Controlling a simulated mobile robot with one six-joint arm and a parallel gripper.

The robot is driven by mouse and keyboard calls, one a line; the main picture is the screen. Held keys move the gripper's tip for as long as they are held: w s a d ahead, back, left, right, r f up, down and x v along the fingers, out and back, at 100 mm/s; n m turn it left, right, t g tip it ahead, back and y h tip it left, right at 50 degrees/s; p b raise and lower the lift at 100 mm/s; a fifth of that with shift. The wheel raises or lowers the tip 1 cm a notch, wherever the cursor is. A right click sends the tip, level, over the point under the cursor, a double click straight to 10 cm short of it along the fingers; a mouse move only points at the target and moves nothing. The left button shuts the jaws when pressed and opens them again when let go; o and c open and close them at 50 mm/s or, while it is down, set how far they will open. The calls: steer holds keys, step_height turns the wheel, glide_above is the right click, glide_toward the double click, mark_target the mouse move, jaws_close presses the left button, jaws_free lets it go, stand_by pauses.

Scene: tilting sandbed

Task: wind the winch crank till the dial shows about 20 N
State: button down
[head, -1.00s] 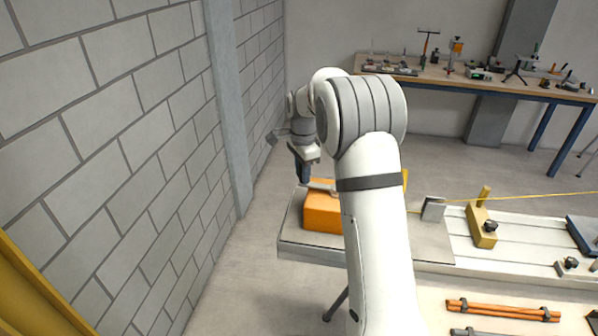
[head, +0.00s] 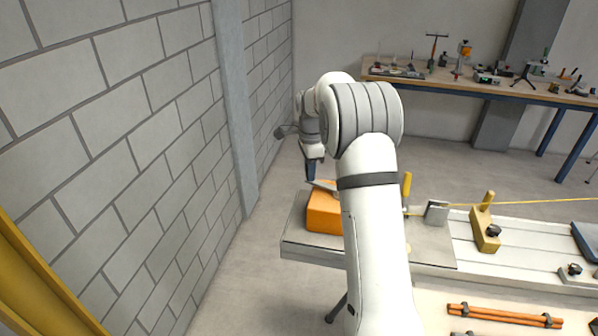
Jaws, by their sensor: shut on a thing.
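The orange winch block (head: 322,214) sits on the left end of the grey bench plate, partly hidden by my arm. A pale grey crank arm (head: 327,186) shows above its top. My gripper (head: 311,176) points down at the left end of this crank arm and is shut on the crank handle; the grip itself is small and dark in the picture. A yellow cord (head: 535,201) runs right from behind my arm. A yellow upright piece (head: 406,186) shows just right of my arm. I cannot make out a dial or a reading.
A block-brick wall (head: 130,130) stands close on the left. A yellow wooden block with a knob (head: 486,225) and a grey plate (head: 436,212) stand along the bench. Orange rods (head: 500,315) lie at the front. A tool table (head: 470,84) is at the back.

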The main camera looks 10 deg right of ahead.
steer(key=shift+w+d+r+m, duration=0.25)
steer(key=shift+w+d+m, duration=0.4)
steer(key=shift+w, duration=0.25)
steer(key=c, duration=1.2)
jaws_free()
steer(key=shift+f, duration=0.15)
steer(key=shift+c, duration=0.2)
step_height(320, 180, up, 8)
steer(key=shift+b, duration=0.35)
steer(key=shift+f, duration=0.1)
